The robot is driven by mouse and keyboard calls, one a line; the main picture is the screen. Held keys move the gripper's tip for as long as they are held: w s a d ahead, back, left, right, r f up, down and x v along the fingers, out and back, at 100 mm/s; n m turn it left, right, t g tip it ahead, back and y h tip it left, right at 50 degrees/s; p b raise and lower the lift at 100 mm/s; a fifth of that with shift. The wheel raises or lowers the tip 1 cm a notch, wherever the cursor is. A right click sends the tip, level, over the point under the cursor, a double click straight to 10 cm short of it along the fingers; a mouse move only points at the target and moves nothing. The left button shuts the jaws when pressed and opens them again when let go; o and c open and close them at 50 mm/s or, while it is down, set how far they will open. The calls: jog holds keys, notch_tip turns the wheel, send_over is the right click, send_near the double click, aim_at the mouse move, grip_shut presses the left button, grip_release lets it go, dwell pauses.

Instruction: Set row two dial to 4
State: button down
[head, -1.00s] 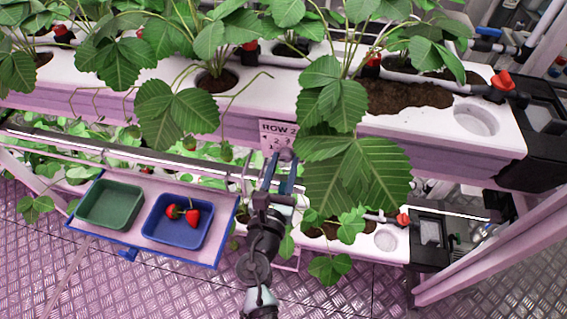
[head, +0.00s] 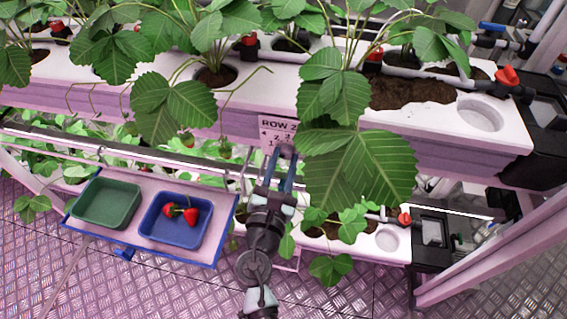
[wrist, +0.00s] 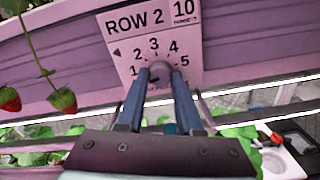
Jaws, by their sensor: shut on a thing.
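The row two plate (wrist: 118,50) hangs on the front of the upper rack. It reads "ROW 2" with a "10" tag and the numbers 1 to 5 in an arc. The plate also shows in the head view (head: 272,128), partly covered by my gripper. The round grey dial knob (wrist: 159,69) sits below the numbers. My gripper (wrist: 160,82) is shut on the knob, one blue finger on each side. In the head view my gripper (head: 283,153) reaches up to the plate's lower part. Which number the knob points to cannot be told.
Large strawberry leaves (head: 360,175) hang just right of my gripper. Red berries (wrist: 62,99) hang left of the plate. A tray at the lower left holds an empty green bin (head: 84,222) and a blue bin (head: 160,238) with red berries inside.

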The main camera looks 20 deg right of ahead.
jog(key=m+b, duration=0.4)
jog(key=m, duration=0.3)
jog(key=shift+f, duration=0.15)
jog(key=m+b, duration=0.2)
jog(key=m, duration=0.2)
jog(key=m+b, duration=0.3)
jog(key=shift+m, duration=0.3)
jog(key=m+b, duration=0.2)
jog(key=m, duration=0.1)
jog(key=shift+m, duration=0.3)
jog(key=m+b, duration=0.3)
jog(key=shift+m, duration=0.4)
jog(key=m+b, duration=0.3)
jog(key=m, duration=0.1)
jog(key=shift+m+b, duration=0.75)
jog(key=shift+m, duration=0.45)
